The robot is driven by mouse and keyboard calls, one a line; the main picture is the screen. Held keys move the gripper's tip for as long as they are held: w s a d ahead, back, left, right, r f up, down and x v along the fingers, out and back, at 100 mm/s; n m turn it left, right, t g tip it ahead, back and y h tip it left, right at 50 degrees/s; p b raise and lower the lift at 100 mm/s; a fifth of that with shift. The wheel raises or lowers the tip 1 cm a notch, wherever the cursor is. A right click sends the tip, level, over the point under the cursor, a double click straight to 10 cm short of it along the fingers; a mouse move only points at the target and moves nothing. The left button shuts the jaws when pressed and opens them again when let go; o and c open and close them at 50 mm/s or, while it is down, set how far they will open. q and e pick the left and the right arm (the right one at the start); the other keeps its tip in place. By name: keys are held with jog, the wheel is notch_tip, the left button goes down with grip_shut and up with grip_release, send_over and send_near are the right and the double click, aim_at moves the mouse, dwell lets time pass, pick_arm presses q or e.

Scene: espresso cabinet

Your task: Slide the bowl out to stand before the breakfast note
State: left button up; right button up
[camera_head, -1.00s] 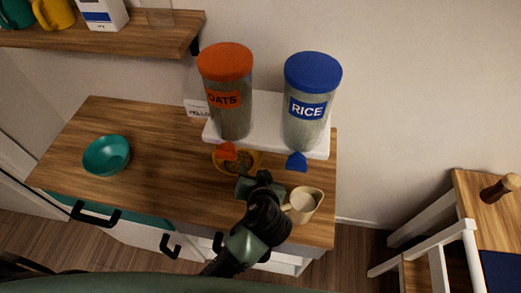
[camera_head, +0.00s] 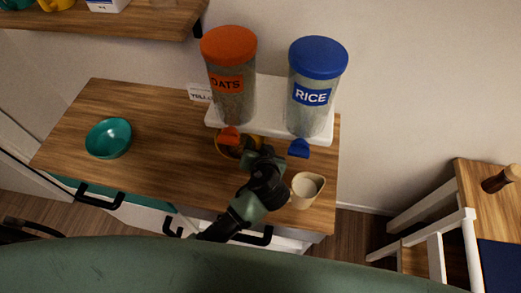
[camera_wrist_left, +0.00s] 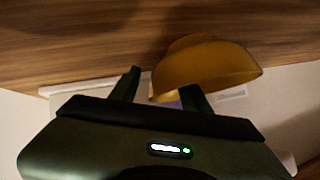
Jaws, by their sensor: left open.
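A yellow bowl (camera_head: 226,146) stands under the oats dispenser (camera_head: 231,96) on the wooden cabinet top. It is partly hidden by the orange spout and my left gripper (camera_head: 258,158). In the left wrist view the bowl (camera_wrist_left: 208,68) lies just beyond the open fingers (camera_wrist_left: 160,86), and one finger overlaps its side. I cannot tell whether they touch it. A small white note (camera_head: 200,92) stands behind, left of the oats dispenser, its text partly hidden and starting "YELLO". My right gripper is not in view.
A teal bowl (camera_head: 108,138) stands at the left of the cabinet top (camera_head: 165,130), with clear wood between. A rice dispenser (camera_head: 316,90) shares the white stand (camera_head: 270,118). A cream jug (camera_head: 306,189) stands just right of my gripper. Black handles line the cabinet front.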

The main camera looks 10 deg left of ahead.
aim_at(241, 144)
pick_arm(q)
jog(key=shift+x, duration=1.4)
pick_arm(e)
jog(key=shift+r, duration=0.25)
pick_arm(q)
jog(key=shift+c, duration=0.4)
grip_shut()
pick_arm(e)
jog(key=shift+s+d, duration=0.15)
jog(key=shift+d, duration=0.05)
pick_arm(q)
jog(key=shift+a, duration=0.1)
